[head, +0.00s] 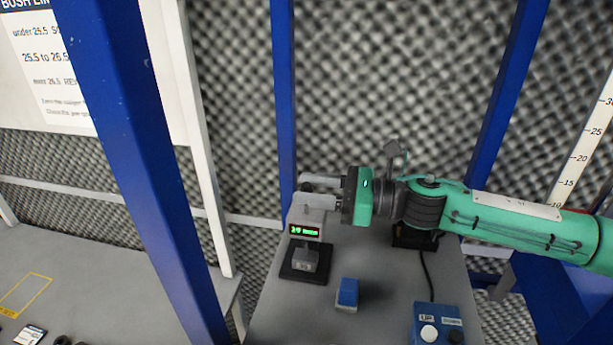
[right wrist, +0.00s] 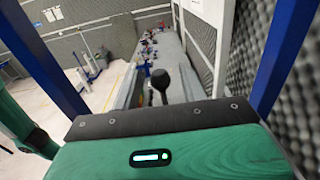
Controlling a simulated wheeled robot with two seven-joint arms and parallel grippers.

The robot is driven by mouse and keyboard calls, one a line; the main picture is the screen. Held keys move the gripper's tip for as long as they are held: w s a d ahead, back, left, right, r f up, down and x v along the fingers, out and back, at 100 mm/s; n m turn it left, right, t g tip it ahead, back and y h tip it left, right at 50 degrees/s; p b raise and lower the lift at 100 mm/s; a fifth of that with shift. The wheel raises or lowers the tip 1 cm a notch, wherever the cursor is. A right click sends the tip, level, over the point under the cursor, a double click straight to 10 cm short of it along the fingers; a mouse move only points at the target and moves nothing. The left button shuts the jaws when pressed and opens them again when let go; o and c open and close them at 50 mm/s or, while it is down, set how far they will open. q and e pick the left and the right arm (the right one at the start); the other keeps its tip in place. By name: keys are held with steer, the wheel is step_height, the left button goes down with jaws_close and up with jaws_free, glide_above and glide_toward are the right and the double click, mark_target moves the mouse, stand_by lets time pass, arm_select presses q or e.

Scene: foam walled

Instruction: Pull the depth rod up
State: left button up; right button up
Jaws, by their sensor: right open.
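The depth gauge (head: 307,217) is a grey unit with a lit green display (head: 304,231) on a dark base, standing on the grey bench; the reading is too small to make out surely. My right gripper (head: 306,190) is open at the gauge's top, its two grey fingers pointing left. In the right wrist view, a dark round knob on a thin stem, seemingly the depth rod (right wrist: 160,78), stands between the open fingers (right wrist: 160,90), with gaps visible on both sides. In the head view the rod is hard to make out between the fingers. My left gripper is not in view.
A blue block (head: 347,292) lies on the bench right of the gauge. A blue button box (head: 437,324) with a cable is at the front right. Blue posts (head: 140,150) stand left and behind. Another table (head: 90,275) is at the left. Foam walls close the back.

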steer(key=shift+w+a, duration=0.15)
steer(key=shift+a, duration=0.45)
steer(key=shift+c, duration=0.9)
jaws_close()
steer(key=shift+r, duration=1.3)
steer(key=shift+o, duration=0.9)
jaws_free()
